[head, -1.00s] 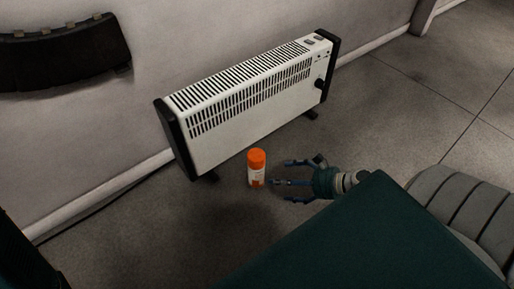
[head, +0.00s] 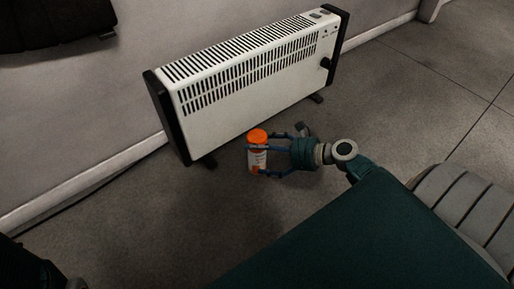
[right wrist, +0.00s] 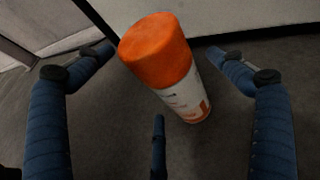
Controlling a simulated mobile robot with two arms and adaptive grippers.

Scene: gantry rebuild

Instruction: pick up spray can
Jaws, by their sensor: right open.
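The spray can (head: 258,157), white with an orange cap and an orange patch low on its label, stands upright on the floor in front of the heater. My right gripper (head: 262,152) has come in from the right, and its open fingers reach around the can. In the right wrist view the can (right wrist: 185,95) shows between the spread blue fingers (right wrist: 160,85), with a gap visible on both sides. A third finger is below it. I cannot tell whether any finger touches the can. My left gripper is not in view.
A white convector heater (head: 240,90) with black ends stands close behind the can, along the wall (head: 150,60). A dark object (head: 50,22) hangs on the wall at the upper left. The grey floor (head: 400,100) is clear to the right.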

